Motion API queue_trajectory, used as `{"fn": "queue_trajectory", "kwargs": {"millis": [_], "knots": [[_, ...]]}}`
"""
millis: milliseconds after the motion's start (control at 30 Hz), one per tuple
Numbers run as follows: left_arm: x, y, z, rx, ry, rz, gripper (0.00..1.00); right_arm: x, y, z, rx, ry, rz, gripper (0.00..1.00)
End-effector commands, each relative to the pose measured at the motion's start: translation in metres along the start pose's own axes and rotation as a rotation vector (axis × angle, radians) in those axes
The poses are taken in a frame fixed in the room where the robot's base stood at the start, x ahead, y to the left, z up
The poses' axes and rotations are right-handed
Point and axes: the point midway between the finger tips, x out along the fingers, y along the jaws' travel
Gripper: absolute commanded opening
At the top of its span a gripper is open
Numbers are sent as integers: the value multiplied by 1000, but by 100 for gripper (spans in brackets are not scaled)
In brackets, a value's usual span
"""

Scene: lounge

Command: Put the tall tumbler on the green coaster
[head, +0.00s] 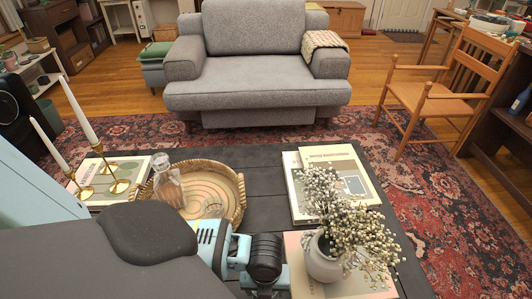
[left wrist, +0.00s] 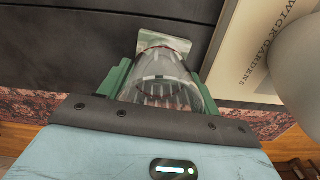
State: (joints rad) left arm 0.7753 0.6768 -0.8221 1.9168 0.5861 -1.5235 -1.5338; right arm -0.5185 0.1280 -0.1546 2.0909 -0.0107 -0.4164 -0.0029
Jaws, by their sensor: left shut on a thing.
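The tall tumbler (left wrist: 162,78) is clear glass and shows in the left wrist view between the green fingers of my left gripper (left wrist: 160,85), which is shut on it. A pale grey-green flat piece (left wrist: 165,42) shows just beyond the tumbler on the dark table; it may be the green coaster, partly hidden by the glass. I cannot tell whether the tumbler touches it. In the head view my left arm reaches over the near table edge, and its gripper and the tumbler are hidden there. My right gripper is not in view.
The dark table (head: 265,185) holds a round woven tray (head: 240,215) with a glass decanter (head: 168,186), brass candlesticks (head: 112,182), books (head: 363,168) and a grey vase of dried flowers (head: 323,262). The vase and a book (left wrist: 262,50) are close right of my left gripper.

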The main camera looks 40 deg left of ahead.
Motion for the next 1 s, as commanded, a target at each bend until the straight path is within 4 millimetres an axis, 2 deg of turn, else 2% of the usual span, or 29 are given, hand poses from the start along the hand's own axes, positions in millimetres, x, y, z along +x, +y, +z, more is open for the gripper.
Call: {"fn": "queue_trajectory", "kwargs": {"millis": [300, 333, 500, 833, 1000], "knots": [[1, -1, 1, 0, -2, -2, 33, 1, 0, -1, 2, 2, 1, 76], [2, 0, 1, 0, -2, -1, 65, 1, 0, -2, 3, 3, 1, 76], [1, 0, 1, 1, -2, -1, 85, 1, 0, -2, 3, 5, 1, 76], [-2, -1, 1, 0, -3, -2, 85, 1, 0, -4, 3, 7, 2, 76], [-23, -1, 2, 1, -6, -4, 85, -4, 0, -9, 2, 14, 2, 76]]}}
